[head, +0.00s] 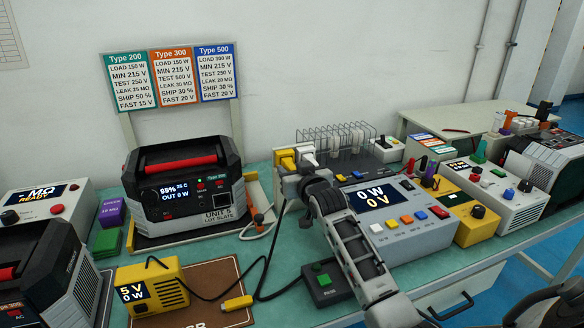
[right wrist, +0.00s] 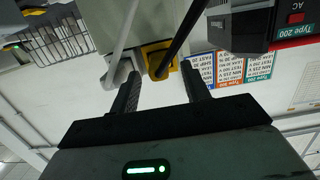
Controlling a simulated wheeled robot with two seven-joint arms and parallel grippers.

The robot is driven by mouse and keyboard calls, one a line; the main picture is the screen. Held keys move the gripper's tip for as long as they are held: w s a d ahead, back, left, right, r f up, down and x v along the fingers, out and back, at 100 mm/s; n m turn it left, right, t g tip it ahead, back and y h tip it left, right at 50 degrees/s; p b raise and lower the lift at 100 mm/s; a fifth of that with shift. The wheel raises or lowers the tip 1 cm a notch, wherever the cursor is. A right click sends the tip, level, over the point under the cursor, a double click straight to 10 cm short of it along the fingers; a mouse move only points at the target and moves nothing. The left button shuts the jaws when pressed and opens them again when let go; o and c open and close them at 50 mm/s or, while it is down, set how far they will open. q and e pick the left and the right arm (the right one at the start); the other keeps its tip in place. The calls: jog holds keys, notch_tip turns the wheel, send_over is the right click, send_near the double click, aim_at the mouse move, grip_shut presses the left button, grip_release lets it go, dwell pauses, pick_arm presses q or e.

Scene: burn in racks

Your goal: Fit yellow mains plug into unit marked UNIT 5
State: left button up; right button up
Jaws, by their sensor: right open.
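UNIT 5 (head: 224,213) is a black Type 200 unit with a red handle and lit display, upright on a cream stand at left of centre. The yellow mains plug (head: 285,158) sits beside a white plug (head: 308,156) at the near left end of the wire rack in the head view. My right gripper (head: 290,180) is just in front of the plugs. In the right wrist view the open fingers (right wrist: 160,70) point at the yellow plug (right wrist: 155,52), with its dark cable crossing it; the white plug (right wrist: 124,70) is by one fingertip. Contact is unclear. My left gripper is out of view.
A grey meter (head: 405,220) showing 0 W and 0 V stands right of my arm. A yellow 5 V box (head: 150,290) with a dark cable and yellow connector (head: 238,302) lies in front. A dark green-button box (head: 325,283) stands near the bench's front edge.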

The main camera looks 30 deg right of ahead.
jog(key=shift+x, duration=0.9)
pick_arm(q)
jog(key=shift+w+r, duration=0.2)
pick_arm(e)
grip_shut()
pick_arm(q)
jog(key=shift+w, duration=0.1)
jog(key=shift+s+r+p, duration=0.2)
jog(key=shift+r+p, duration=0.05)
jog(key=shift+p, duration=0.1)
pick_arm(e)
jog(key=shift+s, duration=0.25)
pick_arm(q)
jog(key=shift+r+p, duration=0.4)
pick_arm(e)
jog(key=shift+s+a, duration=0.15)
jog(key=shift+s, duration=0.2)
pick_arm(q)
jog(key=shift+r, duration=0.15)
pick_arm(e)
jog(key=shift+s, duration=0.15)
pick_arm(q)
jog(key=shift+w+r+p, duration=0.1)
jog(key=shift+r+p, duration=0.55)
jog(key=shift+p, duration=0.05)
pick_arm(e)
jog(key=shift+f+v, duration=0.2)
jog(key=shift+v, duration=1.2)
